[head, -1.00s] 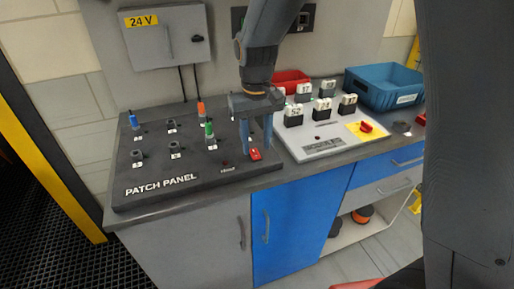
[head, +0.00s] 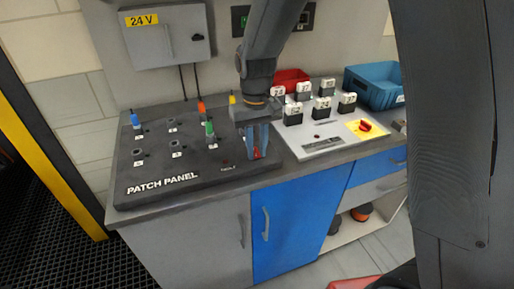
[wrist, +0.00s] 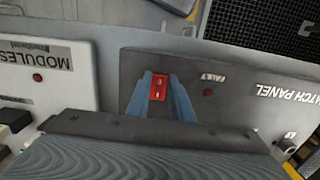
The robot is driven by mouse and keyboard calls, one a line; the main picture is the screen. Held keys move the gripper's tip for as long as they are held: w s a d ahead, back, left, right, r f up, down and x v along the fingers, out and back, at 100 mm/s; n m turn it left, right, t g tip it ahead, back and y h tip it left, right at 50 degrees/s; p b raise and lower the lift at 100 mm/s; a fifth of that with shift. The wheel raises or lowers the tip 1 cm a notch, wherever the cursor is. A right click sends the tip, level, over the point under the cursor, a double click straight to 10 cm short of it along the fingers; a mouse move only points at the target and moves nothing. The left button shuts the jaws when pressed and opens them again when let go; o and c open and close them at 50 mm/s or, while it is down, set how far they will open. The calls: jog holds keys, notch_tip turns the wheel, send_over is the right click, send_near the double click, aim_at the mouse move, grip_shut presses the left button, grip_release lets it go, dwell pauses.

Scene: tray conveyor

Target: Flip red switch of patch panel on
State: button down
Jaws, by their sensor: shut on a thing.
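The patch panel (head: 150,168) is a dark sloped board with lettering on its front edge, on the grey worktop. Its red switch (head: 256,153) sits at the panel's front right corner, and it also shows in the wrist view (wrist: 159,87). My gripper (head: 257,156) points down over the switch, its two blue fingers on either side of it, shut on it. In the wrist view the fingers (wrist: 161,95) flank the switch. The fingers partly hide the switch in the head view.
Blue, orange and green plugs (head: 209,129) stand in the panel. To the right is a light modules board (head: 312,138) with several white-topped blocks and a red knob (head: 365,125) on yellow. A blue bin (head: 372,88) stands behind. A grey 24 V box (head: 167,38) hangs on the wall.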

jog(key=shift+w+a+r+g+h+p, duration=0.1)
jog(key=shift+w+g+h+p, duration=0.15)
jog(key=shift+g+p, duration=0.35)
jog(key=shift+w+a+r+g+h+p, duration=0.1)
jog(key=shift+w+g+h+p, duration=0.2)
jog(key=shift+g, duration=0.4)
jog(key=shift+s, duration=0.1)
jog(key=c, duration=1.6)
grip_release()
jog(key=shift+o, duration=0.2)
jog(key=b+v, duration=0.2)
jog(key=v, duration=0.5)
jog(key=shift+r, duration=0.35)
jog(key=shift+d, duration=0.1)
